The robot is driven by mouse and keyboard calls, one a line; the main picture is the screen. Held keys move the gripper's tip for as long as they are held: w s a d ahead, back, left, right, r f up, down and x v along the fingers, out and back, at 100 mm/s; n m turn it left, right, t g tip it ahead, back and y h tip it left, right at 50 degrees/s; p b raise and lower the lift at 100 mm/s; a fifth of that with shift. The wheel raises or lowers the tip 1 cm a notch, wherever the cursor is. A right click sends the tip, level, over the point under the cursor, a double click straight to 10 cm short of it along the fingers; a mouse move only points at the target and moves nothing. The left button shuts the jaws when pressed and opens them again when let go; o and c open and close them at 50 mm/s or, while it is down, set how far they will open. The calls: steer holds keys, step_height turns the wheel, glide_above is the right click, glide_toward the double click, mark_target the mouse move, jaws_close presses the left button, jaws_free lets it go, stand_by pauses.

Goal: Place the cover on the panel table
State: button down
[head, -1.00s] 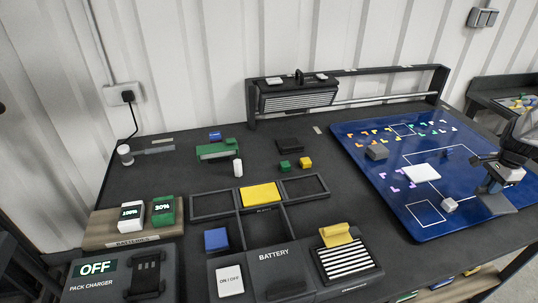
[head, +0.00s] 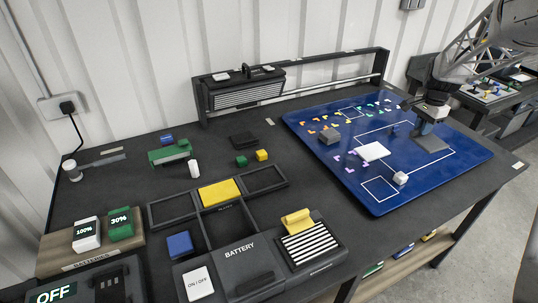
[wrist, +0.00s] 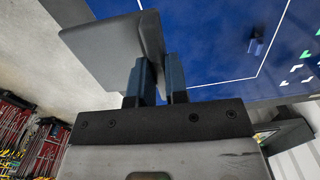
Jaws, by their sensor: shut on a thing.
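My gripper (head: 428,122) is over the right part of the blue panel (head: 380,197) with white outlines. It is shut on a grey plate (head: 432,143), which I take to be the cover. In the wrist view the plate (wrist: 100,48) has a flange (wrist: 152,32) standing up between the fingers (wrist: 158,85). The plate sticks out to the left of the fingers there, with the blue panel behind it. In the head view the plate appears near the right white outline; whether it touches the panel I cannot tell.
On the panel lie a white tile (head: 373,151), a pale cube (head: 400,178), a dark grey block (head: 330,138), a small blue piece (head: 396,128) and several coloured corner marks. A lamp frame (head: 243,88) stands at the back. The panel's right end is clear.

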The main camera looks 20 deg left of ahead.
steer(key=s+a+n, duration=0.3)
steer(key=a+n, duration=0.2)
steer(key=a, duration=2.2)
steer(key=s+a+n, duration=0.2)
steer(key=a+n, duration=0.3)
steer(key=a, duration=2.2)
steer(key=s+a+n, duration=0.3)
steer(key=s+a, duration=0.6)
steer(key=a, duration=0.4)
steer(key=s+a+n, duration=0.2)
steer(key=s+a, duration=0.8)
steer(key=a, duration=0.4)
steer(key=s+a+n, duration=0.4)
steer(key=s+a, duration=1.1)
steer(key=s, duration=0.4)
step_height(320, 180, down, 5)
steer(key=shift+d+f, duration=0.1)
steer(key=shift+f, duration=3.1)
